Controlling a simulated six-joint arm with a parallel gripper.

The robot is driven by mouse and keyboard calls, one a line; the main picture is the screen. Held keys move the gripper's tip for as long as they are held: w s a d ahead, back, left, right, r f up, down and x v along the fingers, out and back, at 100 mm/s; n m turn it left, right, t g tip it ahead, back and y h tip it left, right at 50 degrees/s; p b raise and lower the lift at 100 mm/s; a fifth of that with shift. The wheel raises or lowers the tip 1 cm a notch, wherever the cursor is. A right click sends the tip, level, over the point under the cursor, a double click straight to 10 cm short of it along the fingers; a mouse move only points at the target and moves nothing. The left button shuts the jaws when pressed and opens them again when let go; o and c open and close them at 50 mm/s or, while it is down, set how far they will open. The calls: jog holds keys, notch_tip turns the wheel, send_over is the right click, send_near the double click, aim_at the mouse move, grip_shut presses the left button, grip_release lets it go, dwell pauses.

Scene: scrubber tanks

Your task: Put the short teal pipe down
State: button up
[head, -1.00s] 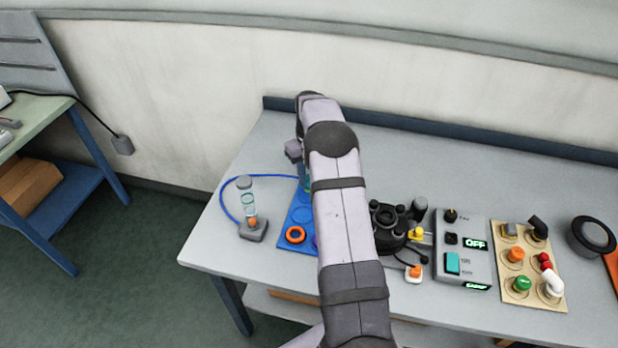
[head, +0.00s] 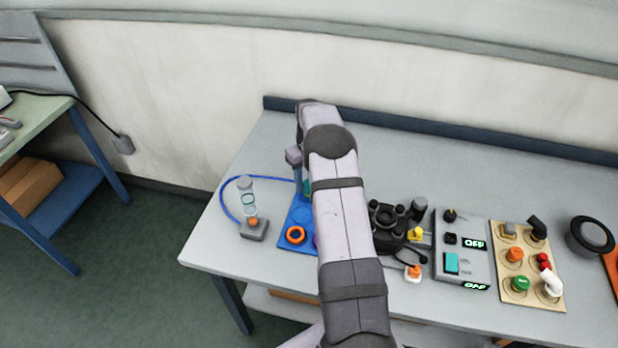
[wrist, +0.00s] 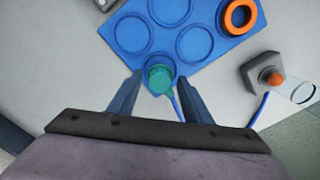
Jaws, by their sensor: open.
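The short teal pipe (wrist: 160,78) is seen from above in the wrist view, at the near corner of the blue board (wrist: 205,62). It seems to stand upright there; its base is hidden, so I cannot tell how it is seated. My gripper (wrist: 159,84) is open, with one finger on each side of the pipe and a visible gap on both sides. In the head view a little of the teal pipe (head: 307,187) shows beside my arm, which hides much of the blue board (head: 300,220).
The board has several round recesses and an orange ring (head: 295,235). Left of it stands a small grey unit (head: 253,230) with an orange button, a clear tube and a blue cable. A black device (head: 390,222), control box (head: 462,250) and fittings board (head: 530,265) lie to the right.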

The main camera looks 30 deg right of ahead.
notch_tip(320, 180, up, 12)
jog(key=b, duration=0.4)
jog(key=shift+r, duration=0.2)
jog(key=shift+a, duration=0.1)
jog(key=s+a, duration=1)
jog(key=a, duration=0.4)
jog(key=s+a+f, duration=0.2)
jog(key=s+a, duration=0.2)
jog(key=s, duration=0.5)
jog(key=s+a+f, duration=0.3)
jog(key=s+a, duration=0.1)
jog(key=s, duration=0.6)
jog(key=shift+a+f, duration=0.25)
jog(key=shift+a, duration=0.15)
jog(key=shift+f, duration=0.1)
